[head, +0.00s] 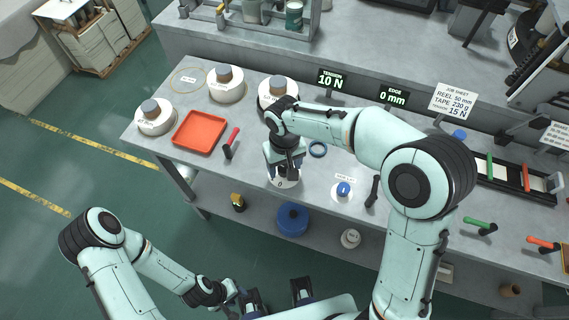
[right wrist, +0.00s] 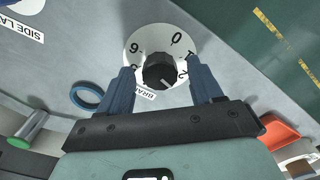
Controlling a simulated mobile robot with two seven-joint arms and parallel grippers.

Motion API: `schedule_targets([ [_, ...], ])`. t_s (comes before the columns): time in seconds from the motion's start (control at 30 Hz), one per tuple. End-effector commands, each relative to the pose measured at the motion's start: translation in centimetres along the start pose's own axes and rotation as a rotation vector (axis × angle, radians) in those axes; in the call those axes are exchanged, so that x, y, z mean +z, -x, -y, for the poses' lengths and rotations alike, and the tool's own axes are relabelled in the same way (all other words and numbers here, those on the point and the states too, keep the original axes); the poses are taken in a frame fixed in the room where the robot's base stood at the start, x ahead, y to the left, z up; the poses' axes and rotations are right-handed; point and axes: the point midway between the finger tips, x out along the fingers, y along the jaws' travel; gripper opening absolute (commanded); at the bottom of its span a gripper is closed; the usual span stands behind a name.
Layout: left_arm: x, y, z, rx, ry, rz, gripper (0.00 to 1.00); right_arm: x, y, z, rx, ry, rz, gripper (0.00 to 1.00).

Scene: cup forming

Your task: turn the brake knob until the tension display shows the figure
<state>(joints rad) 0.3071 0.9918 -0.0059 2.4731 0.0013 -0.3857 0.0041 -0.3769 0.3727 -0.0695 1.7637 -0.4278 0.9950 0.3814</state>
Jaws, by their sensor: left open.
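The brake knob (right wrist: 159,71) is black with a white pointer line, on a white dial (right wrist: 141,47) whose figures 6, 0, 1 and 2 show. The pointer line slants to the lower right, near the 2. My right gripper (right wrist: 162,82) has its blue fingers on either side of the knob, with visible gaps; in the head view (head: 287,172) it hides the knob. The tension display (head: 330,81) reads 10 N. The job sheet (head: 454,103) gives tension 15 N. My left gripper (head: 276,296) is open and empty at the bottom of the head view.
White reels (head: 225,89) stand behind. The edge display (head: 394,96) reads 0 mm.

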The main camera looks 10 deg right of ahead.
Motion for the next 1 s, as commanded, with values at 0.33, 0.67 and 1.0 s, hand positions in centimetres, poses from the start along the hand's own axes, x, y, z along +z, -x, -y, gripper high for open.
schedule_targets([
  [0.33, -0.1, 0.4, -0.2, 0.001, -0.001, -0.002, 0.41, -0.1, 3.4, 0.0, -0.001, 0.001, -0.006, 0.65],
  [0.67, -0.4, 1.6, -0.7, 0.003, -0.003, -0.008, 0.41, -0.1, 10.7, 0.1, -0.001, 0.0, -0.004, 0.65],
  [1.0, -0.5, 2.0, -0.9, 0.003, -0.004, -0.01, 0.41, 0.0, 13.4, 0.0, 0.0, 0.0, 0.0, 0.65],
])
